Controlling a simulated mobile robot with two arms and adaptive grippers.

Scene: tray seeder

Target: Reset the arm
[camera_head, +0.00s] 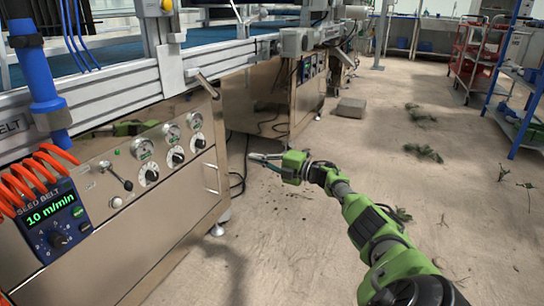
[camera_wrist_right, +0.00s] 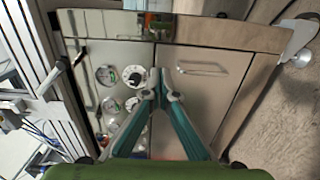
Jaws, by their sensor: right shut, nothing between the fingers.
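My right arm comes in from the lower right in the head view, green and dark grey. My right gripper (camera_head: 262,158) is stretched out over the floor, to the right of the steel control cabinet (camera_head: 115,215). In the right wrist view my right gripper (camera_wrist_right: 160,82) shows its two teal fingers meeting at the tips, with nothing between them. Behind the fingertips is the cabinet front with a door handle (camera_wrist_right: 200,68) and dials (camera_wrist_right: 132,75). My left gripper is in neither view.
A seed belt display (camera_head: 50,215) reading 10 m/min and orange coiled hose (camera_head: 35,175) sit at the left. A red cart (camera_head: 470,60) and blue rack (camera_head: 520,100) stand at the right. Plant debris (camera_head: 422,152) lies on the mostly open floor. A box (camera_head: 350,108) sits farther back.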

